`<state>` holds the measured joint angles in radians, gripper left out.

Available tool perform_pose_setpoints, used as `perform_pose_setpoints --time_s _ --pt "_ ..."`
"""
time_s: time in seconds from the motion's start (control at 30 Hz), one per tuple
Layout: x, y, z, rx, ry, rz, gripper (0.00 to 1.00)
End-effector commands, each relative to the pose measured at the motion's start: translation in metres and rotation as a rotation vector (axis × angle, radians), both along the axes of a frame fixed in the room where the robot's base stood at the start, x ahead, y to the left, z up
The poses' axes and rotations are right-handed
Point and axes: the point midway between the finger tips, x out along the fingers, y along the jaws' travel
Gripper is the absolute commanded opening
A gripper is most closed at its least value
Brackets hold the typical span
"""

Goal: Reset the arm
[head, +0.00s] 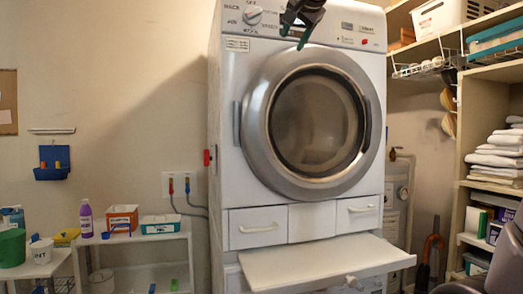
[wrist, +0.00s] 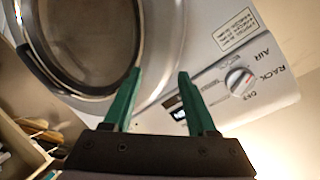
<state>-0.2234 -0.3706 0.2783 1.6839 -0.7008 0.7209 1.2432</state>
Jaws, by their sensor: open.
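My gripper (head: 294,32) is at the top of the head view, in front of the control panel of a white front-loading dryer (head: 228,130). Its two green fingers are apart with nothing between them. In the wrist view the open fingers of my gripper (wrist: 158,88) point toward the dryer front (wrist: 185,45). The round door (wrist: 85,35) is at the upper left there, and the control knob (wrist: 240,80) is to the right of the fingers. The door (head: 315,120) looks closed in the head view.
A shelf board (head: 320,262) sticks out below the dryer. Shelves with folded towels (head: 497,160) and a white basket (head: 438,18) stand at the right. A low white rack (head: 135,243) with bottles and boxes stands at the left.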

Motion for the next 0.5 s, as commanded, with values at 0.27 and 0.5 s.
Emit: perform_pose_setpoints --time_s 0.27,0.5 --pt "-0.054 -0.112 -0.178 -0.239 0.344 0.0 0.57" --pt "-0.128 -0.157 -0.306 -0.284 0.562 0.132 0.57"
